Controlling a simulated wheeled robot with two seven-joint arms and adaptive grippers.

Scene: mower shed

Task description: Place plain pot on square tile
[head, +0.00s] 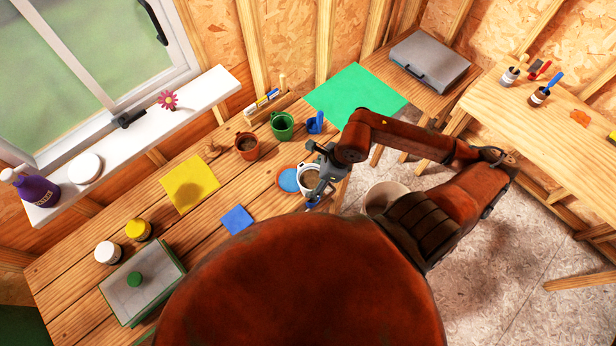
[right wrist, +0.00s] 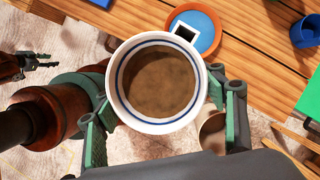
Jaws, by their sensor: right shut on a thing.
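A white pot with blue rings (head: 308,181), filled with brown soil, is in my right gripper (head: 317,180). In the right wrist view the same pot (right wrist: 156,83) sits upright between the two fingers. A plain terracotta pot (head: 247,147) with soil stands on the bench, and a green pot (head: 282,126) stands to its right. A blue square tile (head: 237,220) lies flat near the front edge, and a larger yellow square (head: 190,184) lies further left. My left gripper (right wrist: 45,62) shows small at the left of the right wrist view.
An orange saucer with a blue inside (head: 287,179) lies beside the held pot. A blue cup (head: 315,123) and a green mat (head: 355,100) are further back. A green-edged box (head: 142,284) and two jars are at the left. Bare planks surround the blue tile.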

